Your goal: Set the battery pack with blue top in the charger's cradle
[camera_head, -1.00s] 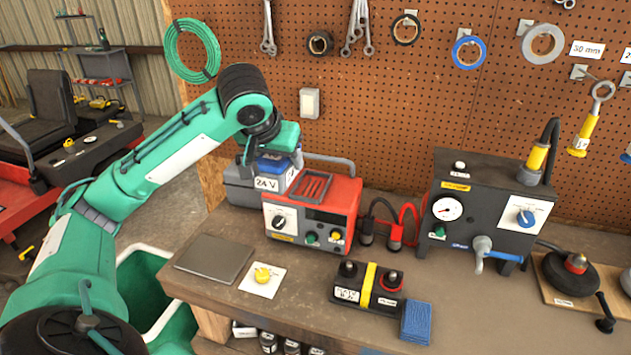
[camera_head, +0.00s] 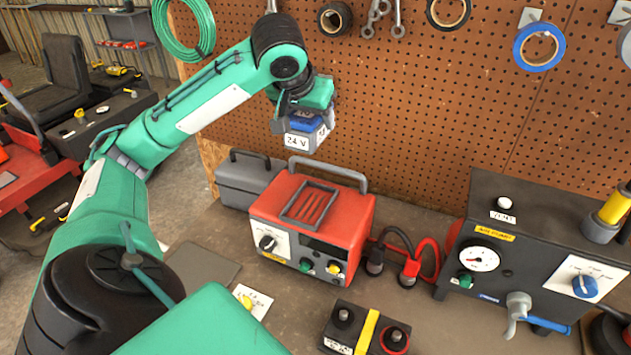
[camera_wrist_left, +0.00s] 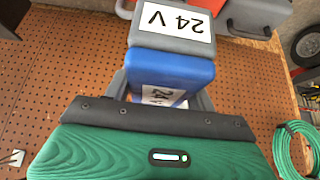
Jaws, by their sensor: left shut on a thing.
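The battery pack (camera_head: 302,138) has a grey body, a blue top and a 24 V label. My left gripper (camera_head: 305,112) is shut on its blue top and holds it in the air, above and behind the charger. In the left wrist view the pack (camera_wrist_left: 171,70) sits between the fingers, its grey 24 V end pointing away from the gripper. The red charger (camera_head: 345,228) stands on the bench below, with a dark-framed cradle (camera_head: 285,212) on its top that looks empty. My right gripper is not in view.
A grey case (camera_head: 240,185) stands left of the charger, and the charger's carrying handle (camera_head: 328,172) rises behind the cradle. A black terminal block (camera_head: 365,332) sits in front. The pegboard is behind.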

